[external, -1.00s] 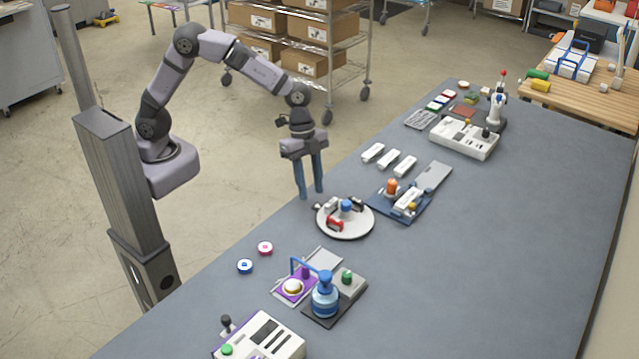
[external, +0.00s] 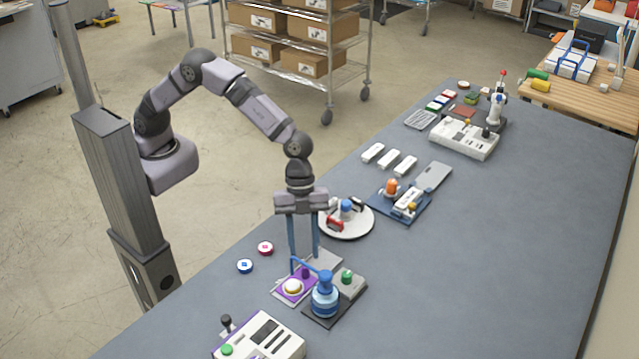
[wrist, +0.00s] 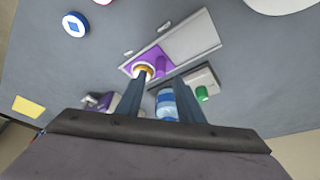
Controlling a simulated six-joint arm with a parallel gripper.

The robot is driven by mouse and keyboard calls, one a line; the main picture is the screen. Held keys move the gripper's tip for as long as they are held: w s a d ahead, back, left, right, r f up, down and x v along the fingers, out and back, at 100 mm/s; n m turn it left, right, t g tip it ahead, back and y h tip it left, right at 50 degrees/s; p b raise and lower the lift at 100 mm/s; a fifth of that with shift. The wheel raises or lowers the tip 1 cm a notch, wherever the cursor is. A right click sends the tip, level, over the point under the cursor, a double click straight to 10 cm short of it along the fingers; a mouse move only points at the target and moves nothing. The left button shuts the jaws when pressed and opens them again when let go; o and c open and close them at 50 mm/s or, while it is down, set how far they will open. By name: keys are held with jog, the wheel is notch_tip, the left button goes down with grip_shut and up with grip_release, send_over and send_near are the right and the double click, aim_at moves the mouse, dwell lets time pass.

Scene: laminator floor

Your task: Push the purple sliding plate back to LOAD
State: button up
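The purple sliding plate (external: 282,292) sits at the near-left end of a flat grey track (external: 325,261). It carries a white dome with a gold rim (external: 292,286) and an upright purple knob (external: 306,272). In the wrist view, the plate (wrist: 131,62) is at the left end of the track, with the knob (wrist: 162,66) beside the dome (wrist: 143,70). My gripper (external: 304,261) points down above the plate and track, its two fingers apart and holding nothing. In the wrist view, the fingers (wrist: 160,82) cover part of this area; contact with the knob cannot be told.
A round white tray (external: 353,233) is behind my gripper. Two round tokens, red (external: 265,248) and blue (external: 245,266), lie left. A white control box (external: 285,345) is nearer.

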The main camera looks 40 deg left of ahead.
aim_at(297, 280)
jog(key=shift+p+x, duration=0.45)
jog(key=shift+x, duration=1.25)
grip_shut()
jog(key=shift+w, duration=0.15)
